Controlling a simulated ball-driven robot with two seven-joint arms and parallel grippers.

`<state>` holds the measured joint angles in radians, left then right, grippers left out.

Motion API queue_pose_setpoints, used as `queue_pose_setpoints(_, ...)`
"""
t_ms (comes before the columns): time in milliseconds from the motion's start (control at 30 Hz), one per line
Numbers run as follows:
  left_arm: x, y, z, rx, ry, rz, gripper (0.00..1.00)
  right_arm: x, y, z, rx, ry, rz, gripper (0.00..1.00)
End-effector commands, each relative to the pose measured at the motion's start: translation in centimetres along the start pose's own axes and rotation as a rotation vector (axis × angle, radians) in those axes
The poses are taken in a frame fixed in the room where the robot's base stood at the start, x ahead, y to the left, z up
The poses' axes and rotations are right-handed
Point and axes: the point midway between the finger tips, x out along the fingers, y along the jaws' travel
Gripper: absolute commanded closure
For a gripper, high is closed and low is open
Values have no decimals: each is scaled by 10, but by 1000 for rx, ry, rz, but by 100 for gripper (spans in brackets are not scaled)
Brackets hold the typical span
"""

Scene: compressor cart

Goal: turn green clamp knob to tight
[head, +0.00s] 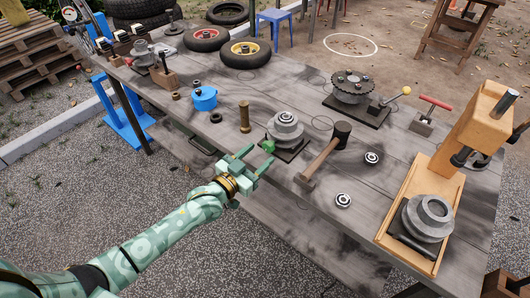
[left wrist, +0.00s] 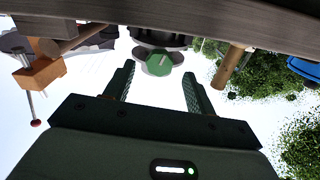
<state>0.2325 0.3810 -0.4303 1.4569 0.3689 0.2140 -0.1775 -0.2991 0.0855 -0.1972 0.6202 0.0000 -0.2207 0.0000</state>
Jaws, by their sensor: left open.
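The green clamp knob (head: 268,146) sits on the front of a grey stepped clamp (head: 285,130) on a dark base plate near the bench's front edge. My left gripper (head: 257,157) is open, with its fingers pointing at the knob from the front. In the left wrist view, which appears upside down, the knob (left wrist: 158,64) shows a pale bar across its face and lies in line with the gap between the two fingers. The fingers look apart from the knob; the exact distance is unclear. My right gripper is not in view.
A mallet (head: 325,155) lies right of the clamp. A brass post (head: 245,117) and a blue part (head: 204,99) stand to its left. An orange press (head: 450,165) occupies the right end of the weathered bench (head: 310,205). Open gravel lies in front.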

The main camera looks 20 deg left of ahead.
Motion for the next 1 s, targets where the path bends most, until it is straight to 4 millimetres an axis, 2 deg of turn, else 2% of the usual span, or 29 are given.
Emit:
queue_pose_setpoints(100, 20, 0, 3, 0, 0, 0, 45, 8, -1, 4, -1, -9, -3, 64)
queue_pose_setpoints(200, 29, 0, 2, 0, -1, 0, 45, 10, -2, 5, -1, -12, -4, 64)
queue_pose_setpoints(567, 34, 0, 0, 0, 0, 0, 45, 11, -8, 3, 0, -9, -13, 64)
queue_pose_setpoints(700, 34, 0, 0, 0, 0, 0, 84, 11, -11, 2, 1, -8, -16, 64)
queue_pose_setpoints(733, 34, 0, 0, 0, 0, 0, 90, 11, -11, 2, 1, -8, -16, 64)
queue_pose_setpoints(1000, 34, 0, 0, 16, -1, 0, 89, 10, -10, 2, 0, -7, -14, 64)
